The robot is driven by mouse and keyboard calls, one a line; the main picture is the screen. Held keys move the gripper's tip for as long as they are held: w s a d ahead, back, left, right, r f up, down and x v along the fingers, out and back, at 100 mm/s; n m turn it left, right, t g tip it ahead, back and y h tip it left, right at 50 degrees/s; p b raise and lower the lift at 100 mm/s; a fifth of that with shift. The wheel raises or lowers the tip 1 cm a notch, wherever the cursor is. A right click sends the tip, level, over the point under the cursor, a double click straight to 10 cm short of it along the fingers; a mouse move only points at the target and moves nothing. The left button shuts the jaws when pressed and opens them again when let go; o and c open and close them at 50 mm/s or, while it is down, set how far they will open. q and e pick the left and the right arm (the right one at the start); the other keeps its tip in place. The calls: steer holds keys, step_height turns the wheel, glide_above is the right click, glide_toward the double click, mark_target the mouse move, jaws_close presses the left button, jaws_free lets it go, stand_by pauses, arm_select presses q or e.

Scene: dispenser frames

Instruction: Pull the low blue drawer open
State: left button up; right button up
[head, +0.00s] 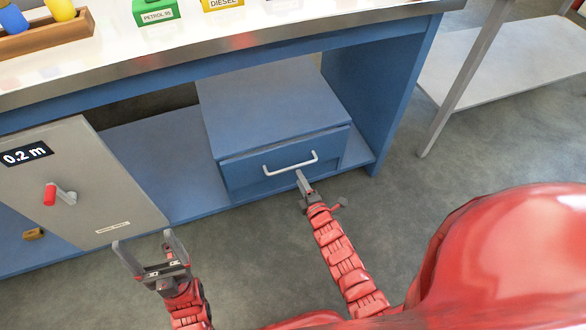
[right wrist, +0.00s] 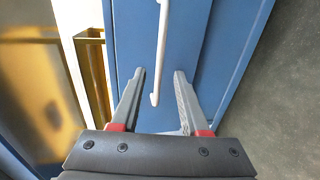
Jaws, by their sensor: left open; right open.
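The low blue drawer (head: 240,177) is in the front of a blue box under the bench and looks shut. Its pale bar handle (head: 290,168) runs across the front. My right gripper (head: 303,178) is open just below the handle's right part in the head view. In the right wrist view the handle (right wrist: 162,45) runs upright in the picture, its lower end between the open fingers (right wrist: 160,73). I cannot tell whether they touch it. My left gripper (head: 148,248) is open and empty, left of the drawer and away from it.
A grey panel (head: 90,180) marked 0.2 m, with a red-ended lever (head: 58,194), stands left of the drawer. The white benchtop (head: 290,25) overhangs the drawer. A blue side panel (head: 385,80) stands to its right. The grey floor (head: 440,180) is clear there.

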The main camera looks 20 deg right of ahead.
mark_target(294, 166)
steer(key=b+x, duration=0.1)
steer(key=x, duration=0.6)
steer(key=shift+w, duration=0.2)
steer(key=shift+c, duration=0.3)
jaws_close()
steer(key=shift+f, duration=0.1)
stand_by(0.8)
